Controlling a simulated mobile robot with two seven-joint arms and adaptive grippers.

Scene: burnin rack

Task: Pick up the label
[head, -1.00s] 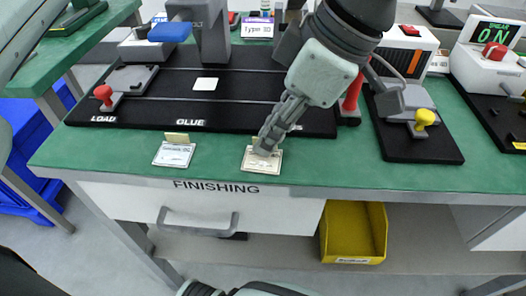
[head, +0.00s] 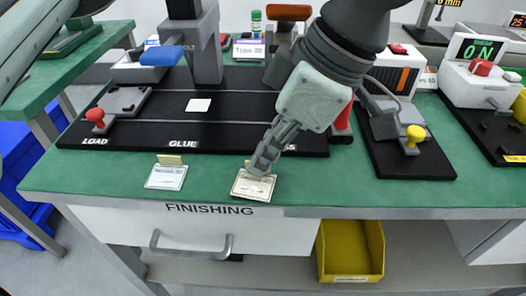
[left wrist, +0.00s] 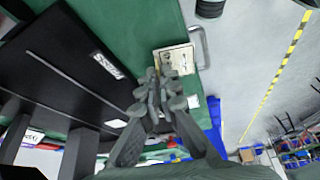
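A cream label (head: 252,188) with dark print is at the front edge of the green finishing bench, below the black fixture. My left gripper (head: 262,170) points down at its upper edge, with its fingers close together and seemingly pinching that edge. The label looks slightly tilted. In the left wrist view, the label (left wrist: 175,60) is at the tips of the left gripper (left wrist: 158,82); the exact contact is partly hidden by the fingers. A second, whiter label (head: 166,177) lies to the left with a small tan tab behind it. My right gripper is not in view.
The black fixture (head: 150,135) with a red knob (head: 95,116) lies behind the labels. A press with a yellow knob (head: 415,132) stands to the right. A yellow bin (head: 350,250) is on the shelf below. The bench's front right is clear.

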